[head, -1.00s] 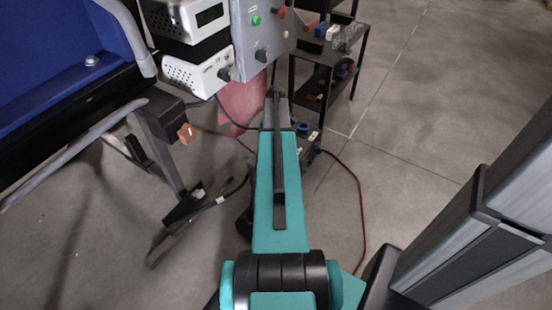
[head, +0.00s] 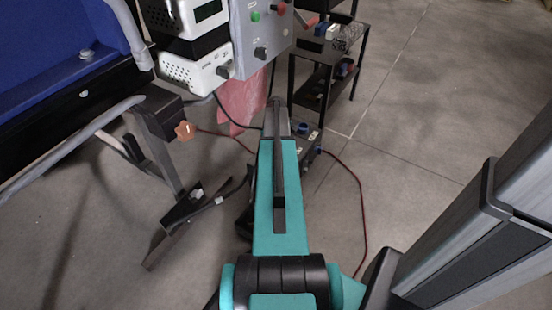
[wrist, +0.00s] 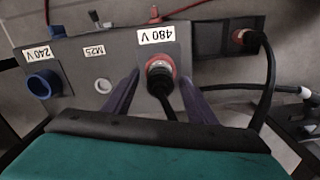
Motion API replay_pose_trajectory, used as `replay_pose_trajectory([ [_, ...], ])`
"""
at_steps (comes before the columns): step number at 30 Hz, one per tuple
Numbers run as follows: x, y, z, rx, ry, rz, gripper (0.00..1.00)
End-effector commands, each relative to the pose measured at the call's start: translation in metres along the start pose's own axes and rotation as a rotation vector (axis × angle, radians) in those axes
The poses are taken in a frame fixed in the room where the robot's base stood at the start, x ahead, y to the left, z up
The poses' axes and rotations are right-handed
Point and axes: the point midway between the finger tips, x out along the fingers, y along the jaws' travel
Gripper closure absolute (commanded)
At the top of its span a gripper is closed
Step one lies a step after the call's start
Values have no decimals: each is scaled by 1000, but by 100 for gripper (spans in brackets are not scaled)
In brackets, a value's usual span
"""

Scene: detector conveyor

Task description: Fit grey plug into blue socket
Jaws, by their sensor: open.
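The blue socket (wrist: 45,84) is at the left of a grey box panel, under a "240 V" label, in the wrist view. It looks open and empty. A dark grey plug (wrist: 161,82) with a black cable sits at a red-rimmed socket (wrist: 150,64) under the "480 V" label; how deep it sits is unclear. My gripper (wrist: 159,78) is open, with one finger on each side of this plug. In the head view my arm hides the gripper and the plug, and a small blue part of the box shows (head: 303,127).
A second red-rimmed connector (wrist: 243,38) with a black cable is right of the panel. A red cable (head: 361,200) lies on the floor right of the arm. A black shelf (head: 325,75) stands behind, and a blue conveyor (head: 70,45) is at left.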

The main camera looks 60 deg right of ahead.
Motion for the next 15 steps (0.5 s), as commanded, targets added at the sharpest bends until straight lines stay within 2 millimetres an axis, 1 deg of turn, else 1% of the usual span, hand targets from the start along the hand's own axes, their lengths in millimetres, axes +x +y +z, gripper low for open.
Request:
replay_pose_trajectory([
  [15,0,-1,0,-1,0,0,48],
])
